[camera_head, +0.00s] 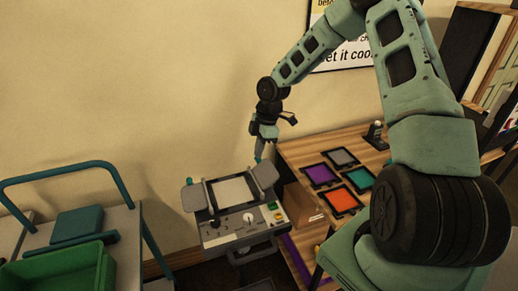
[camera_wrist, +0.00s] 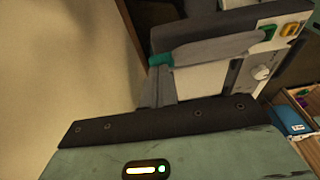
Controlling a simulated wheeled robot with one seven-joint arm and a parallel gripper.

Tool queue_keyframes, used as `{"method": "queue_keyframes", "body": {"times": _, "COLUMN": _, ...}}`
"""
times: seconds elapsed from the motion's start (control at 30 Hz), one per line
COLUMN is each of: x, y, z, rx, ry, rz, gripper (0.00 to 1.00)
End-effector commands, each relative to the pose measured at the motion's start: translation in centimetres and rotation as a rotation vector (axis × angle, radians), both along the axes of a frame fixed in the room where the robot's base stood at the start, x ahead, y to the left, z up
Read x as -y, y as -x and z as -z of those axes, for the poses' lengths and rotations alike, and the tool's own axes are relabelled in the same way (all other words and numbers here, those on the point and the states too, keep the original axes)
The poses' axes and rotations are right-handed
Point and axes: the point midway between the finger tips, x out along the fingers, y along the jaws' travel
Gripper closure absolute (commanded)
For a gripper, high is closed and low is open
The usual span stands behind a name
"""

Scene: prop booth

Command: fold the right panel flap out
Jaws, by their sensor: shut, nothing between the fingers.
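The control panel (camera_head: 238,222) is a grey box with a pale screen (camera_head: 234,190), a knob, a lever and small coloured buttons. The right panel flap (camera_head: 266,174) is a grey rounded plate at the screen's right side. It looks tilted; its exact angle is unclear. The flap also shows edge-on in the wrist view (camera_wrist: 215,48). A matching left flap (camera_head: 193,197) is at the screen's left. My gripper (camera_head: 259,159) is shut and empty, pointing down at the right flap's upper edge.
A wooden table (camera_head: 312,150) with several coloured framed tiles (camera_head: 342,200) stands to the right of the panel. A cart (camera_head: 120,222) with a green bin (camera_head: 60,270) is at the left. The wall (camera_head: 130,90) is close behind the panel.

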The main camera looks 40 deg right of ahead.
Motion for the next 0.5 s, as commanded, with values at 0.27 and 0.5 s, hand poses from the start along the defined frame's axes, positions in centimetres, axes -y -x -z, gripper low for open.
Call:
{"method": "queue_keyframes", "body": {"times": 0.27, "x": 0.8, "y": 0.3, "z": 0.3, "rx": 0.026, "ry": -0.114, "rz": 0.008, "gripper": 1.00}}
{"method": "queue_keyframes", "body": {"times": 0.5, "x": 1.9, "y": 0.5, "z": 1.9, "rx": 0.064, "ry": -0.218, "rz": 0.002, "gripper": 1.00}}
